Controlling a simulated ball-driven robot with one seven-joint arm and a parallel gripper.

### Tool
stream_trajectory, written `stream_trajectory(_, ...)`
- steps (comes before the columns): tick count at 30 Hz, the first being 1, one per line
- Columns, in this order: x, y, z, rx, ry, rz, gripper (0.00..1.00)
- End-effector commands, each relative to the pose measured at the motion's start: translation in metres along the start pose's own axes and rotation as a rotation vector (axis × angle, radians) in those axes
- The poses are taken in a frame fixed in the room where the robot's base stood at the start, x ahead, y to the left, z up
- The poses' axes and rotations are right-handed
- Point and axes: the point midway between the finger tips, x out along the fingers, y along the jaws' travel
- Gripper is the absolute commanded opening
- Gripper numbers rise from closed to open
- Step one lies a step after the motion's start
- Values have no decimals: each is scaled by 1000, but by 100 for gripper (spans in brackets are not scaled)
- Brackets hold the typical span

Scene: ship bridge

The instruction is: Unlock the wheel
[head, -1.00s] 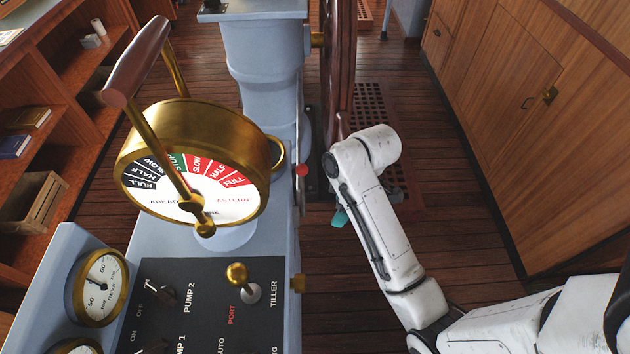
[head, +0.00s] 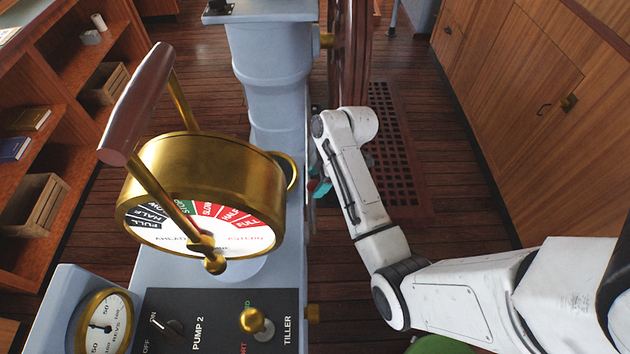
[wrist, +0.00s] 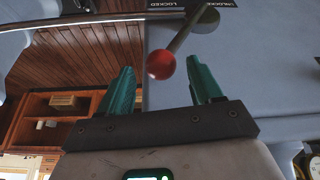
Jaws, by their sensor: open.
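The lock lever shows in the wrist view as a metal shaft with a red ball knob (wrist: 160,65). Its shaft runs up and right toward plates reading LOCKED (wrist: 165,4) and UNLOCKED (wrist: 222,3) at the top edge. My gripper (wrist: 163,80) is open, with the knob between the lines of its two teal fingers, near their tips. I see no finger touching the knob. In the head view a teal part of my gripper (head: 319,188) shows beside the blue-grey pedestal (head: 270,85), mostly hidden by my arm. The wooden wheel (head: 350,50) stands edge-on behind it. The knob is hidden there.
The brass telegraph (head: 205,185) with its long handle stands left of my arm. A black switch panel (head: 215,325) is in front. Wooden cabinets (head: 530,90) line the right side, and shelves (head: 85,45) the left.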

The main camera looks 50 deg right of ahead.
Motion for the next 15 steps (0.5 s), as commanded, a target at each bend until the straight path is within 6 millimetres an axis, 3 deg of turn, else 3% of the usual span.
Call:
stream_trajectory(6, 17, 0, 0, 0, 0, -1, 65)
stream_trajectory(15, 19, 0, 0, 0, 0, 0, 65)
